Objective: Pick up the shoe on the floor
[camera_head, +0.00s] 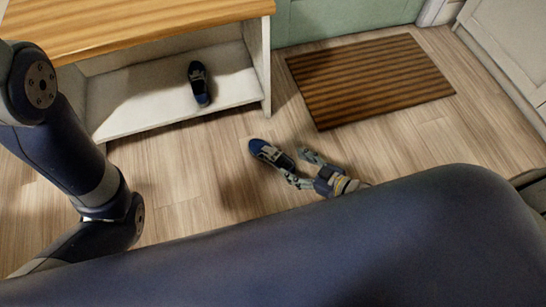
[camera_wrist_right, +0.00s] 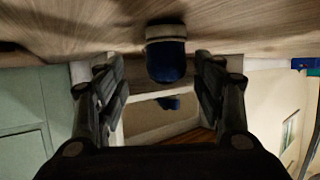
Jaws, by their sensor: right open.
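A dark blue shoe with a light sole edge (camera_head: 268,153) lies on the wooden floor in the head view. My right gripper (camera_head: 300,168) is down by the floor at the shoe's right end, with its fingers apart. In the right wrist view the shoe (camera_wrist_right: 166,62) shows between the two open fingers of my right gripper (camera_wrist_right: 164,72), toward their tips. I cannot tell whether a finger touches it. My left arm shows at the left of the head view, but its gripper is out of view.
A second blue shoe (camera_head: 199,83) stands on the low white shelf (camera_head: 135,105) under a wooden top (camera_head: 140,25). A brown striped doormat (camera_head: 370,78) lies before the green door (camera_head: 340,18). Floor left of the shoe is clear.

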